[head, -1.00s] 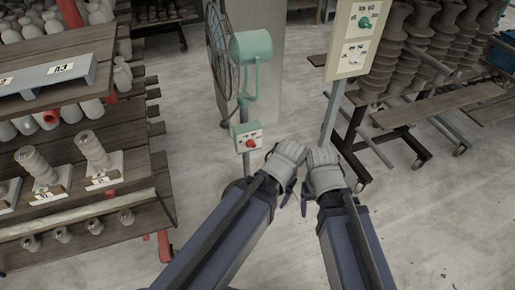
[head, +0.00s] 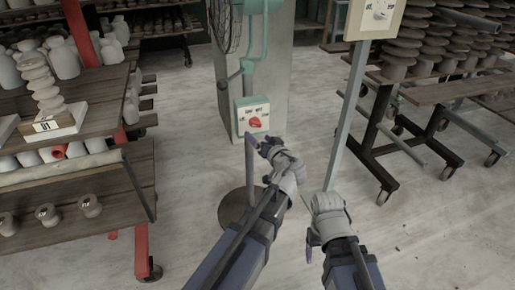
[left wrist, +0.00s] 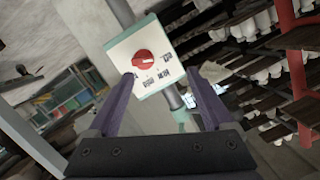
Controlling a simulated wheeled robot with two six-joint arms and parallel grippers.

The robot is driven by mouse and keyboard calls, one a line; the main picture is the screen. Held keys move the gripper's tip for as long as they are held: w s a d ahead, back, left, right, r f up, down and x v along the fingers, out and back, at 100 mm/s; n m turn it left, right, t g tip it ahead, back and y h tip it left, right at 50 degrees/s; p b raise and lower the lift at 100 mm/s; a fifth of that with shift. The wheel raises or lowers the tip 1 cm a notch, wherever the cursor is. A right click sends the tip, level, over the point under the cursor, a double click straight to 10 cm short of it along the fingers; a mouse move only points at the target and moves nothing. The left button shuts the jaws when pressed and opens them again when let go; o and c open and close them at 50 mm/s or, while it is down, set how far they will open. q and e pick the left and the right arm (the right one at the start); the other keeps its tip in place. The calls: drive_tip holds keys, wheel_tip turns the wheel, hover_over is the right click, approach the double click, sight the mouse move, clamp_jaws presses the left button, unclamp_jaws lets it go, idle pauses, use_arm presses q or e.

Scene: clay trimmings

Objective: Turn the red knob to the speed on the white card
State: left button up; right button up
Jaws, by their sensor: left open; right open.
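The red knob (head: 255,123) sits on a white control box with a green edge (head: 243,104), on the pole of the green fan (head: 256,50). Small labels surround the knob, too small to read surely. In the left wrist view the knob (left wrist: 144,58) lies ahead, between my two purple fingers. My left gripper (head: 258,143) is open, just below and in front of the box, apart from the knob. My right gripper (head: 315,243) is open and empty, lower right. The white card (head: 380,11) is on a cream panel at the top, cut off by the frame.
Wooden shelves with clay pieces (head: 45,95) stand at left. A grey post (head: 347,120) holds the cream panel. A wheeled rack with stacked brown pieces (head: 400,60) stands at right. Open concrete floor lies between them.

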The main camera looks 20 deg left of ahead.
sight(257, 125)
use_arm(q)
drive_tip(key=w+f+t+b, duration=0.1)
drive_tip(key=b, duration=0.1)
drive_tip(key=w+d+f+t+b, duration=0.1)
drive_tip(key=w+b, duration=0.1)
drive_tip(key=shift+w+f+m+t, duration=0.15)
drive_tip(key=shift+f+m+t, duration=0.15)
drive_tip(key=shift+t, duration=0.1)
use_arm(e)
wheel_tip(257, 125, down, 7)
drive_tip(key=shift+r, duration=0.15)
use_arm(q)
drive_tip(key=shift+a+r, duration=0.1)
drive_tip(key=x, duration=0.7)
drive_tip(key=shift+w+a, duration=0.2)
drive_tip(key=shift+w, duration=0.1)
drive_tip(key=shift+c, duration=0.4)
